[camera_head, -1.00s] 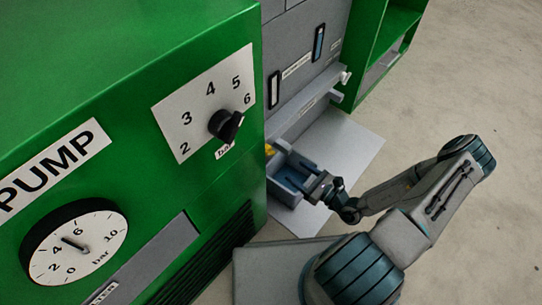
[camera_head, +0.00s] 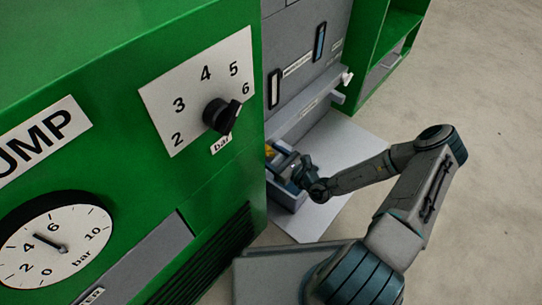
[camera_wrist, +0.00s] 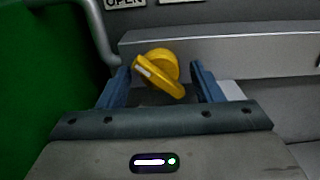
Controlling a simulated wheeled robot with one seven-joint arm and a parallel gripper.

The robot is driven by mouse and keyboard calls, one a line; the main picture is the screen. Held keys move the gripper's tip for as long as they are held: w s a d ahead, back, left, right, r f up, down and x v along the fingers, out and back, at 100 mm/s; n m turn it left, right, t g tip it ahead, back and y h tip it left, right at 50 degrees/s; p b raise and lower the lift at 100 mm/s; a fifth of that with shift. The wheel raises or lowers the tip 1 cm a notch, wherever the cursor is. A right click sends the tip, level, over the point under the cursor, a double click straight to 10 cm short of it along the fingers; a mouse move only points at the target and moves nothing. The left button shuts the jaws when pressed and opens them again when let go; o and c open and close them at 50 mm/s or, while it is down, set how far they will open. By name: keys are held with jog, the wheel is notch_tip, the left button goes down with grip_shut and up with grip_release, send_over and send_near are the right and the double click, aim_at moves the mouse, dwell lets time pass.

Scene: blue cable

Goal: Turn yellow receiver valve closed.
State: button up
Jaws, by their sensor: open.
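The yellow receiver valve (camera_wrist: 160,72) is in the middle of the wrist view, a round hub with a handle that slants down to the right and has a white mark at its left end. In the head view the valve (camera_head: 270,151) is a small yellow spot beside the green pump cabinet, mostly hidden. My gripper (camera_wrist: 160,85) is open, with one blue finger on each side of the valve. I cannot tell whether either finger touches it. In the head view my gripper (camera_head: 292,166) is at the grey unit, just right of the cabinet edge.
The green pump cabinet (camera_head: 215,185) with a dial and a black knob (camera_head: 221,115) stands close on the left. A grey pipe (camera_wrist: 100,35) and an "OPEN" label (camera_wrist: 125,3) are above left of the valve. A grey ledge (camera_wrist: 230,55) runs behind it. Floor at the right is clear.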

jog(key=c, duration=1)
jog(key=shift+r+p, duration=0.1)
jog(key=shift+p, duration=0.35)
jog(key=m+p, duration=0.3)
jog(key=shift+r, duration=0.15)
jog(key=m+p, duration=0.4)
jog(key=shift+m, duration=0.3)
jog(key=m, duration=0.1)
jog(key=m+p, duration=0.1)
jog(key=m, duration=0.3)
jog(key=shift+f+p, duration=0.25)
jog(key=shift+p, duration=0.15)
jog(key=m, duration=0.5)
jog(key=shift+m+p, duration=0.3)
jog(key=o, duration=1)
